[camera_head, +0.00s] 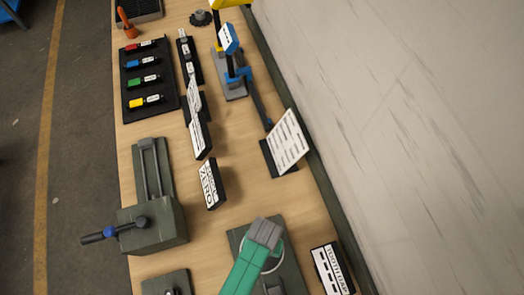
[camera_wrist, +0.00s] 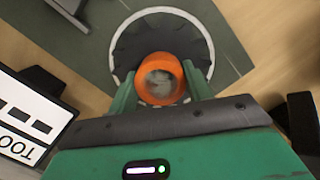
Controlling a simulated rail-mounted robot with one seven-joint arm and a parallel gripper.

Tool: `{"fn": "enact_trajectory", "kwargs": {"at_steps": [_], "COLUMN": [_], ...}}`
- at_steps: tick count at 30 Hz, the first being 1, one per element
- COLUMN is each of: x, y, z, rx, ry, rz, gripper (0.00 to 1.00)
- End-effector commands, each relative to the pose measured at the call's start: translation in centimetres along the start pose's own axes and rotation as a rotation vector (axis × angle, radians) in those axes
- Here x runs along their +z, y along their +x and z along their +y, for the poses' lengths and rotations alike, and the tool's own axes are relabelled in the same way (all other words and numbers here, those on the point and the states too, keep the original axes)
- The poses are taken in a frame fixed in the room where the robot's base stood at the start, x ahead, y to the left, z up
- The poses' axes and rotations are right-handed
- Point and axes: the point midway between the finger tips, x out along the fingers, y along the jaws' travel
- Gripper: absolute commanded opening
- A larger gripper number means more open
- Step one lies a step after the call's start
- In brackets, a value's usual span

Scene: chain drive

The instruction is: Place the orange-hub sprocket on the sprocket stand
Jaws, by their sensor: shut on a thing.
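The orange-hub sprocket (camera_wrist: 160,76) is a dark toothed disc with a bright orange hub, seen from above in the wrist view. My gripper (camera_wrist: 160,88) has its two green fingers closed on either side of the hub. Around the disc is a white ring, on a grey-green plate (camera_wrist: 228,55) that I take to be the sprocket stand. I cannot tell whether the sprocket touches the plate or hangs just above it. In the head view my gripper (camera_head: 264,234) is over the same plate (camera_head: 295,268) and hides most of the sprocket.
A labelled sign (camera_head: 332,270) stands right of the plate, and another sign (camera_head: 211,184) stands beyond it. A grey-green vice-like fixture (camera_head: 155,222) is at left. A black tray of coloured pieces (camera_head: 134,107) lies farther back. The wall edge runs along the right.

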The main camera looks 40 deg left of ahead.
Motion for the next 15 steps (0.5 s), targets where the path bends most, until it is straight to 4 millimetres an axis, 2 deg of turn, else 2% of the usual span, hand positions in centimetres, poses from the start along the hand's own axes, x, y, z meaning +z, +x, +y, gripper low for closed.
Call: {"fn": "enact_trajectory", "kwargs": {"at_steps": [11,12,15], "x": [-0.19,-0.08,-0.08], "y": [0.2,0.3,0.28], "z": [0.05,0.03,0.02], "rx": [0.001,0.0,0.0], "ry": [0.0,0.0,0.0], "rz": [0.004,0.002,0.002], "gripper": [0.0,0.55,0.71]}}
